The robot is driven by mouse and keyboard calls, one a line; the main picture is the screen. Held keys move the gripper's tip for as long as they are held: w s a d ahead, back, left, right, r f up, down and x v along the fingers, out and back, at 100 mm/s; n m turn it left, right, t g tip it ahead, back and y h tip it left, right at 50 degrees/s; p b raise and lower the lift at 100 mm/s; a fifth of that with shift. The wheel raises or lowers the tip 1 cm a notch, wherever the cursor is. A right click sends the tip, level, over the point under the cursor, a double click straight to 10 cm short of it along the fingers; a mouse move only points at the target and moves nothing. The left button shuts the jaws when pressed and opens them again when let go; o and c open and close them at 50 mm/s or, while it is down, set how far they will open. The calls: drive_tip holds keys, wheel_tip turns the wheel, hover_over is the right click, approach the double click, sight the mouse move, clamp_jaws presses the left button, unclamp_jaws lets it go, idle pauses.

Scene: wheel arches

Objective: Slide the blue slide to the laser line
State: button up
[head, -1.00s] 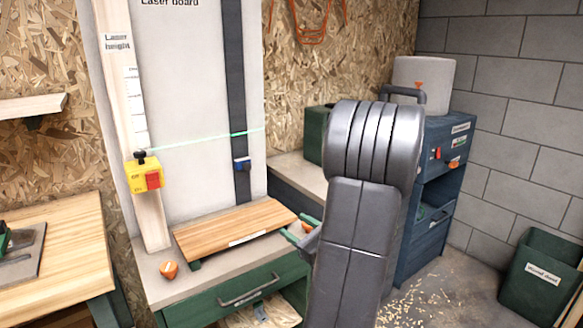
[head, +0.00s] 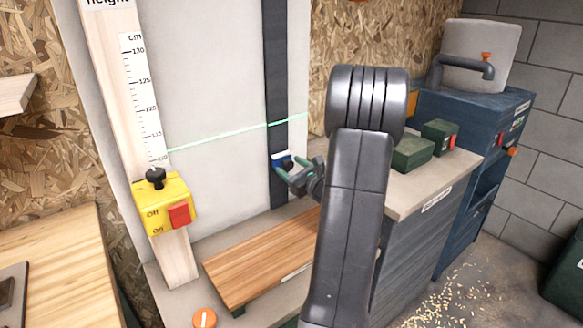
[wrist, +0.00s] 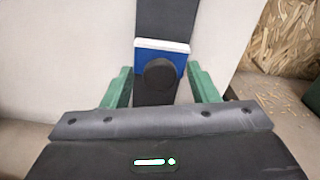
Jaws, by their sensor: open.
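The blue slide (head: 281,158) sits on the dark vertical track (head: 277,80) of the white board, a little below the green laser line (head: 225,135). In the wrist view the blue slide (wrist: 178,55) has a white top edge and a round black knob (wrist: 160,75). My gripper (head: 287,171) is open at the slide, its green fingers on either side of the knob. In the wrist view my gripper (wrist: 160,70) shows a gap between each finger and the knob. Part of the slide is hidden by the fingers in the head view.
A yellow switch box (head: 160,205) with a red button is on the wooden height post (head: 105,70) at left. A wooden board (head: 262,258) lies on the bench below the slide. Green boxes (head: 412,152) stand on the counter right of my arm.

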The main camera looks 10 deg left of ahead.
clamp_jaws()
wheel_tip(320, 180, up, 10)
drive_tip(key=p, duration=0.5)
unclamp_jaws()
idle(0.3)
drive_tip(key=b+v, duration=0.1)
drive_tip(key=v, duration=1.2)
drive_tip(key=shift+s+d, duration=0.25)
drive_tip(key=shift+d, duration=0.05)
